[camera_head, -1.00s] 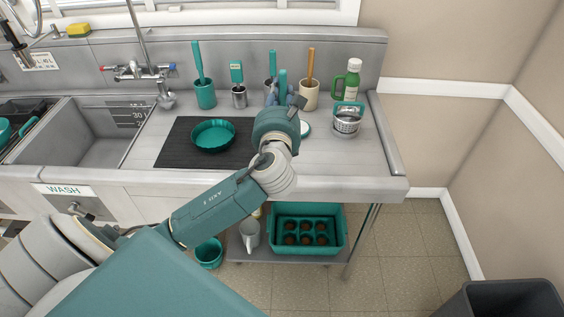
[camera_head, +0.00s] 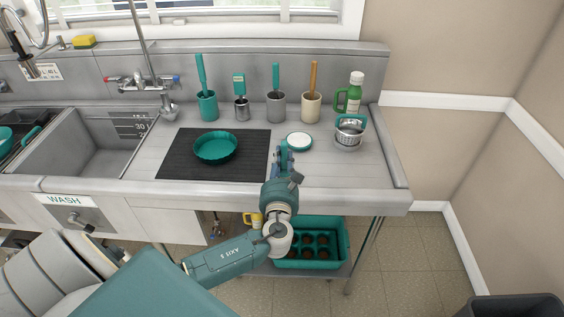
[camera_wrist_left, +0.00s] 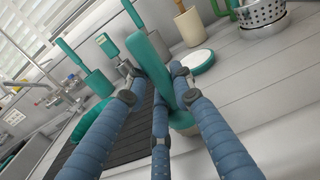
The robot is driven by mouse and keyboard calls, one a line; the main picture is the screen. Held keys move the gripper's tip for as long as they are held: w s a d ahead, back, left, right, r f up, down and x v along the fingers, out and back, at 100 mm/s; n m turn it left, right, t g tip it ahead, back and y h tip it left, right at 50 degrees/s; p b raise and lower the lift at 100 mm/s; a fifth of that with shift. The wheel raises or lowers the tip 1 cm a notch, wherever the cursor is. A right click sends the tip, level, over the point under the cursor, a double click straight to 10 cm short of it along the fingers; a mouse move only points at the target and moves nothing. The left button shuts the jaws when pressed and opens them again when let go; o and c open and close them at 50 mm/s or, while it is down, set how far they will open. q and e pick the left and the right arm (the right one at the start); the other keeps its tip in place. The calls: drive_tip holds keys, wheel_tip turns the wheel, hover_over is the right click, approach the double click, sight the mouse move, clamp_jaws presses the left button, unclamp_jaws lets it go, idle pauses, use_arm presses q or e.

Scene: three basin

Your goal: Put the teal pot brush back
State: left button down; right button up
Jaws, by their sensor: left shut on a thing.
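My left gripper (camera_head: 284,146) is over the front edge of the counter, right of the black mat. In the left wrist view its blue fingers (camera_wrist_left: 160,95) are shut around a teal handle. It belongs to what looks like the teal pot brush (camera_wrist_left: 163,75), with a paler end at its lower part. The fingers and wrist hide most of it in the head view. Behind, a grey pot (camera_head: 276,107) holds another teal handle (camera_head: 276,76), and a teal pot (camera_head: 208,106) holds a long teal handle (camera_head: 201,70). My right gripper is out of view.
A teal bowl (camera_head: 215,147) sits on the black mat (camera_head: 180,165). The sink (camera_head: 85,135) is left. Counter at right front is clear.

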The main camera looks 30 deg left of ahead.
use_arm(q)
drive_tip(key=shift+f, duration=0.55)
drive_tip(key=c, duration=1.5)
unclamp_jaws()
drive_tip(key=shift+f, duration=0.15)
drive_tip(key=shift+s+d, duration=0.2)
drive_tip(key=shift+s, duration=0.1)
drive_tip(key=b+v, duration=0.2)
drive_tip(key=v, duration=0.9)
drive_tip(key=shift+s+d+b, duration=0.15)
drive_tip(key=shift+b, duration=0.2)
